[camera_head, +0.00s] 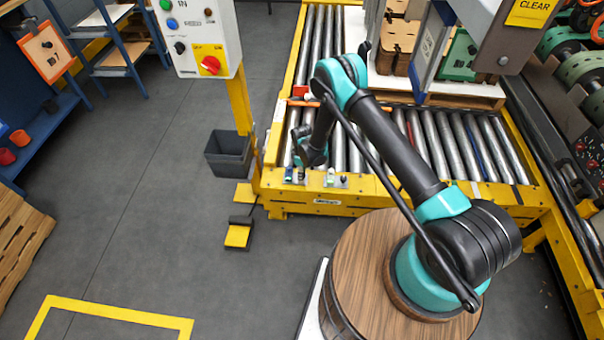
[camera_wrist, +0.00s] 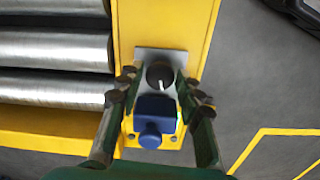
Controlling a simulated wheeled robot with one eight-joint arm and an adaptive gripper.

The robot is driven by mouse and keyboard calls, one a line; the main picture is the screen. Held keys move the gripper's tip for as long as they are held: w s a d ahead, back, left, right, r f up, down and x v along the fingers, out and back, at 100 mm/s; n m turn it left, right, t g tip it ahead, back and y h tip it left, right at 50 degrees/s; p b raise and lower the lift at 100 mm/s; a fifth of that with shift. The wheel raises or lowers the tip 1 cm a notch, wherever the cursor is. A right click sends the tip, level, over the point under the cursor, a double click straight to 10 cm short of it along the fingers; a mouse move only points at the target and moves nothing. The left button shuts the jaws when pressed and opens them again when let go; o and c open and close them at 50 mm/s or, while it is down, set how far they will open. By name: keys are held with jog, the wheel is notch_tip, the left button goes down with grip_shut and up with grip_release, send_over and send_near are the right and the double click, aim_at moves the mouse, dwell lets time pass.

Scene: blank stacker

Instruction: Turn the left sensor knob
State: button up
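In the wrist view, a round dark knob (camera_wrist: 160,74) with a white pointer line sits on a grey plate (camera_wrist: 146,54) on the yellow conveyor frame. A blue sensor body (camera_wrist: 154,115) is just below it in the picture. My gripper (camera_wrist: 159,84) is open, its two fingers on either side of the knob and the blue body, with gaps showing at the knob. In the head view my gripper (camera_head: 300,160) is low over the left end of the frame, near the blue left sensor (camera_head: 288,173). My gripper partly hides that area; the knob is too small to tell there.
A second sensor (camera_head: 331,178) stands to the right on the same yellow frame (camera_head: 380,193). Metal rollers (camera_head: 447,140) lie behind. A control post with a button box (camera_head: 205,35) and a grey bin (camera_head: 229,155) stand left. The floor at front left is clear.

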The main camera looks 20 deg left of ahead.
grip_shut()
jog(key=shift+m, duration=0.3)
jog(key=m, duration=2)
jog(key=shift+m, duration=0.3)
dwell(0.3)
